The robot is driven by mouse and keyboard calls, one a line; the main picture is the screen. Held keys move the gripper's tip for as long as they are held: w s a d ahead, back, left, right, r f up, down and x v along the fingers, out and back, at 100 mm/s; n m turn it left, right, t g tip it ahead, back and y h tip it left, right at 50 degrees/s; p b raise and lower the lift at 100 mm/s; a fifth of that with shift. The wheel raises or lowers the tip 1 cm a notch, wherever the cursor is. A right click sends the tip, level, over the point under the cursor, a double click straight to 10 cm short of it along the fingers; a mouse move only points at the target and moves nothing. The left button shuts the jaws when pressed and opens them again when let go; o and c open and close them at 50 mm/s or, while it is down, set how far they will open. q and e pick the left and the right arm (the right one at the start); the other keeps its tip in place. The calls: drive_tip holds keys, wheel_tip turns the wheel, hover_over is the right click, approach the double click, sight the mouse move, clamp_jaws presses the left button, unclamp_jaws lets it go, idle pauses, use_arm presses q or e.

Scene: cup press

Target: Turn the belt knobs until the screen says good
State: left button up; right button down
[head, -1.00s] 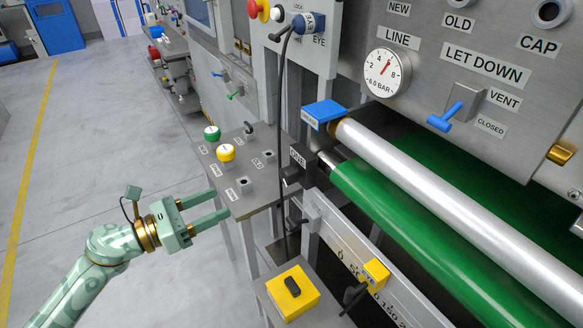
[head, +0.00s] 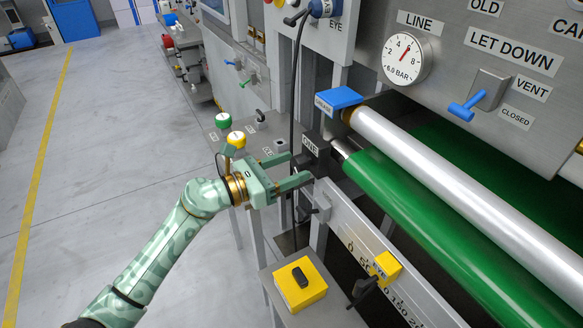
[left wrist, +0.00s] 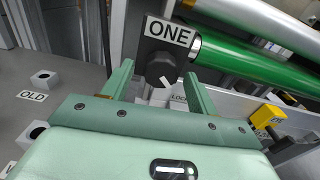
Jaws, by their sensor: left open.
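The black belt knob on the block labelled ONE (head: 311,147) sits at the end of the green belt roller (head: 420,210). In the left wrist view the round black knob (left wrist: 161,70) has a white pointer mark and shows between my fingers. My left gripper (head: 298,170) is open and empty, its two fingers pointing at the knob, one on each side in the wrist view. I cannot tell whether they touch it. A second black knob (head: 362,289) stands by the yellow EYE block (head: 385,267). My right gripper is not in view.
A grey stand with green (head: 223,120) and yellow (head: 237,138) knobs is behind my left gripper. A yellow box with a black switch (head: 300,284) is below it. A black cable (head: 296,90) hangs near the fingers. Floor at left is clear.

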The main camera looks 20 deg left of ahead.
use_arm(q)
drive_tip(key=shift+w+d, duration=0.2)
drive_tip(key=shift+d, duration=0.05)
drive_tip(key=c, duration=1)
drive_tip(key=shift+r, duration=0.1)
drive_tip(key=shift+r+n+p, duration=0.1)
drive_tip(key=shift+n+p, duration=0.9)
drive_tip(key=shift+n, duration=0.1)
drive_tip(key=shift+n+p, duration=0.55)
drive_tip(key=shift+n, duration=0.65)
drive_tip(key=shift+n+p, duration=0.75)
drive_tip(key=shift+n, duration=0.25)
drive_tip(key=shift+w+n+p, duration=0.1)
drive_tip(key=shift+n+p, duration=0.2)
drive_tip(key=shift+n, duration=0.4)
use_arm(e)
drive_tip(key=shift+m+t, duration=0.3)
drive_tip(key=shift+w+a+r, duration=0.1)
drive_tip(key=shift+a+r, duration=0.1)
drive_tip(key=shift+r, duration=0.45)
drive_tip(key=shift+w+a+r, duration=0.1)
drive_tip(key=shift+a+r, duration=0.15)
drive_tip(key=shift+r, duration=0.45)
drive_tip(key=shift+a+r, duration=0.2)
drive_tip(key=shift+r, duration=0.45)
